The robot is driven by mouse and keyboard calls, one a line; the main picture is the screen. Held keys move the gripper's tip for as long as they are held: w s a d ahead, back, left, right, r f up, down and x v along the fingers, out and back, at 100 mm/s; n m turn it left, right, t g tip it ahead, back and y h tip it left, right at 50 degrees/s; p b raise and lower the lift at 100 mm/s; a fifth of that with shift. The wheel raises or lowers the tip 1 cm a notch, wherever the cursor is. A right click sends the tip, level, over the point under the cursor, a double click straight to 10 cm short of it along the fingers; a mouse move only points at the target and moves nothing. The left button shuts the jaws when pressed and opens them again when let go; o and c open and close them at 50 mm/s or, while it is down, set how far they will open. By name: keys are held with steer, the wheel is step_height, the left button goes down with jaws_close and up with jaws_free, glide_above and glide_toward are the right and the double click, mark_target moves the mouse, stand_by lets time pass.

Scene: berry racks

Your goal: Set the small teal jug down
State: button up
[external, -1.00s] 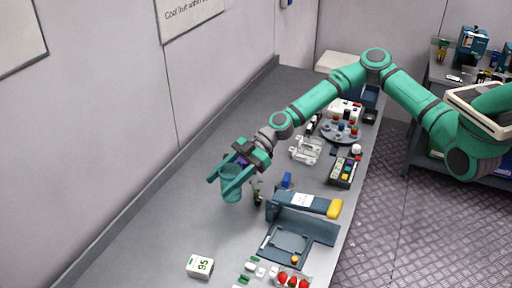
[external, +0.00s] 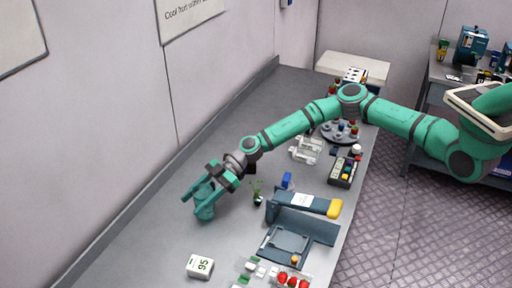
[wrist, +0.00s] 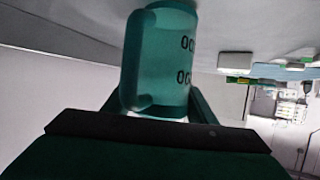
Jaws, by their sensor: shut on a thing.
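The small teal jug (external: 205,211) is between the fingers of my gripper (external: 202,197), at the left side of the grey bench in the external view. My gripper is shut on it. In the wrist view the jug (wrist: 165,60) shows its handle on the left and dark printed marks on its right side. Its far end is close to the bench surface (wrist: 70,25); I cannot tell whether it touches.
A white block marked 95 (external: 200,265) lies nearer the camera. A small plant-like item (external: 257,195) stands right of the jug, then a dark blue device with a yellow end (external: 310,204). Red berries (external: 292,280) lie at the front. Bench left of the jug is clear.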

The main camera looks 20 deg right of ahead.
steer(key=shift+f, duration=0.25)
steer(key=shift+f, duration=0.15)
steer(key=o, duration=1.1)
steer(key=shift+c, duration=0.2)
steer(key=shift+r, duration=0.2)
steer(key=v, duration=1.2)
steer(key=shift+f, duration=0.1)
